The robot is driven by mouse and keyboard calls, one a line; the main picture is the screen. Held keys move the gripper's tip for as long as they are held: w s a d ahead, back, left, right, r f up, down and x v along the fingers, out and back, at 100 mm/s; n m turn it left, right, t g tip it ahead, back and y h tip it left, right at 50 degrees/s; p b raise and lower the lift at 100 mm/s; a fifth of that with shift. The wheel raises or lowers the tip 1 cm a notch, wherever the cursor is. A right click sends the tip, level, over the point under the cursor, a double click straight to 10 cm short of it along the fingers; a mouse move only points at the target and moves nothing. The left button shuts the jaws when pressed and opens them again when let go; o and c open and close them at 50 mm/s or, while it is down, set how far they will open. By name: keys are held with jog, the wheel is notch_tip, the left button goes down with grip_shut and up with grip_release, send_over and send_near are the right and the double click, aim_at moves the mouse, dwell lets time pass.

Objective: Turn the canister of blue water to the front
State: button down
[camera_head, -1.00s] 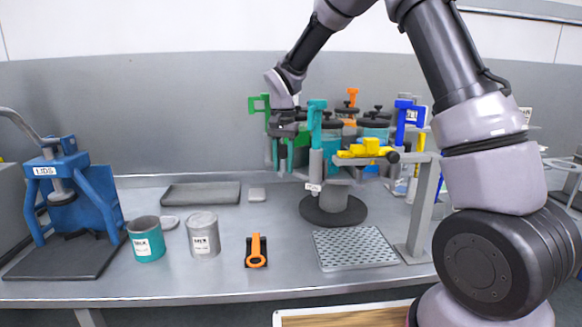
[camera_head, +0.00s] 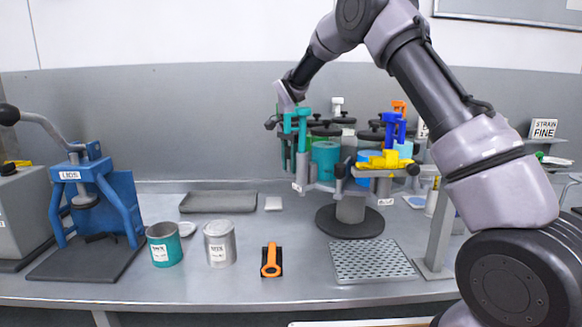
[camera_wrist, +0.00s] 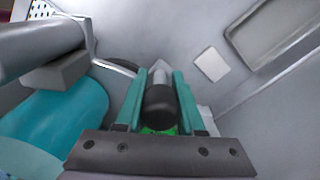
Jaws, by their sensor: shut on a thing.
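The turning carousel (camera_head: 349,207) carries several canisters with dark lids and coloured uprights on a round black base. A light-blue canister (camera_head: 404,150) sits at its right, partly behind a blue upright (camera_head: 393,128); I take it for the blue water, though no label is readable. A teal canister (camera_head: 325,158) faces the front-left. My gripper (camera_head: 288,148) is at the carousel's left side, partly hidden by a teal upright (camera_head: 303,128). In the wrist view its teal fingers (camera_wrist: 158,100) are shut on a black-tipped grey handle (camera_wrist: 161,108).
A perforated plate (camera_head: 372,261) lies in front. An orange-handled tool (camera_head: 271,261), a grey can (camera_head: 220,243), a teal can (camera_head: 164,245) and a blue lid press (camera_head: 100,195) stand left.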

jog(key=shift+w+a+m, duration=0.1)
jog(key=shift+w+m, duration=0.3)
jog(key=shift+w, duration=0.35)
jog(key=c, duration=0.8)
grip_release()
notch_tip(320, 180, up, 11)
jog(key=shift+f, duration=0.1)
